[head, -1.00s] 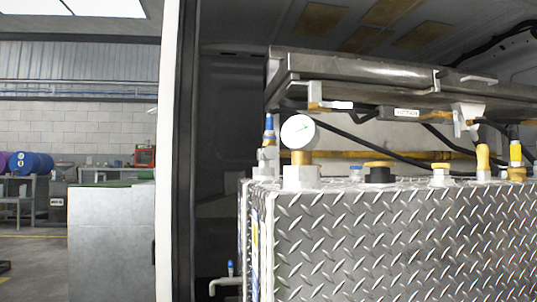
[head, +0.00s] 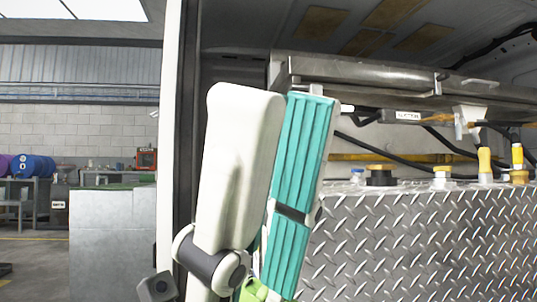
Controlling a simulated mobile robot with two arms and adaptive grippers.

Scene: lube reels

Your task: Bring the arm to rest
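My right arm stands upright, large and close, across the middle of the head view, with a white link and a ribbed teal panel. A small part of my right gripper (head: 254,290) seems to show as bright green pieces at the bottom edge, below the teal panel. Its fingers are not clear, so I cannot tell whether it is open or shut. No held object shows. My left gripper is not in view. The diamond-plate tank (head: 425,240) is behind and to the right of my arm, its left part hidden.
Yellow and black caps and fittings (head: 380,175) line the tank top. A dark metal rack (head: 380,75) with black hoses hangs above it. A white door post (head: 168,120) stands left. A grey cabinet (head: 105,240), blue drum (head: 32,166) and open workshop floor lie beyond.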

